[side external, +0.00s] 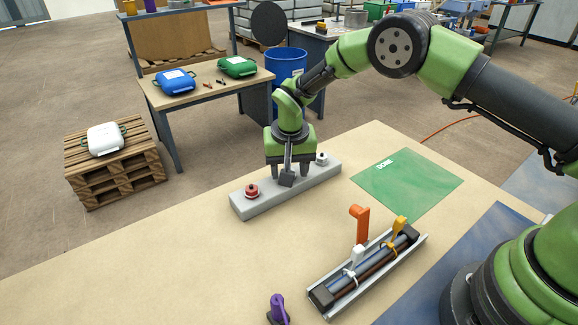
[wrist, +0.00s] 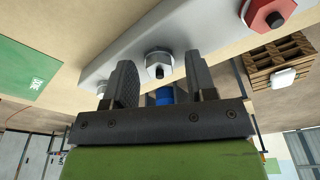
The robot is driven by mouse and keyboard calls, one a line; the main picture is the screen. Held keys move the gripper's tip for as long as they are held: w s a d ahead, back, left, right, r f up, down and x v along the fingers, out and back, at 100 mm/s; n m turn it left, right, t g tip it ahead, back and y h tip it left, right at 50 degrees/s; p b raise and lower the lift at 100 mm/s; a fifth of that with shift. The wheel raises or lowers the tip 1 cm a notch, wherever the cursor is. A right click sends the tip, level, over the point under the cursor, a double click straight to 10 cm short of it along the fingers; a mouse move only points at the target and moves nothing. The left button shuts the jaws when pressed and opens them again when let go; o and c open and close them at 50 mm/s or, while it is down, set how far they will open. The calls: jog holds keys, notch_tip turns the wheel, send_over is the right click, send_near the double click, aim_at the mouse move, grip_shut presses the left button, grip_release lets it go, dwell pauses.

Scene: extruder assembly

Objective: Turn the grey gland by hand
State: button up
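A long grey block (side external: 240,207) lies on the bench with a red gland (side external: 251,190) at its left end and a pale gland (side external: 321,158) at its right end. The grey gland (wrist: 159,66), a metallic hex with a dark centre, sits between them in the wrist view. In the side view my gripper hides it. My gripper (side external: 290,172) points down over the middle of the block. In the wrist view its two dark fingers stand apart, one on each side of the grey gland, with visible gaps. The pale gland (wrist: 102,88) is partly hidden behind the left finger.
A metal tray (side external: 340,307) holding dark tubes with white and yellow clips lies in front of the block. An orange upright piece (side external: 361,224) and a purple piece (side external: 278,308) stand near it. A green mat (side external: 408,184) marked DONE lies to the right.

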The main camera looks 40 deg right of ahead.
jog(key=shift+r, duration=0.1)
jog(key=shift+r, duration=2.9)
jog(key=shift+r, duration=0.1)
jog(key=s+d+r+t, duration=0.1)
jog(key=s+r, duration=0.2)
jog(key=r, duration=0.4)
jog(key=s+d+r+y, duration=0.1)
jog(key=s+r, duration=0.3)
jog(key=r, duration=0.3)
jog(key=s+d+r+t, duration=0.1)
jog(key=s+r, duration=0.2)
jog(key=r, duration=0.4)
jog(key=s+d+n+t+y, duration=0.1)
jog(key=s+d+t, duration=0.1)
jog(key=s, duration=1.6)
jog(key=shift+s+r+n+t+y, duration=0.3)
jog(key=shift+t+y, duration=0.1)
jog(key=shift+t, duration=0.4)
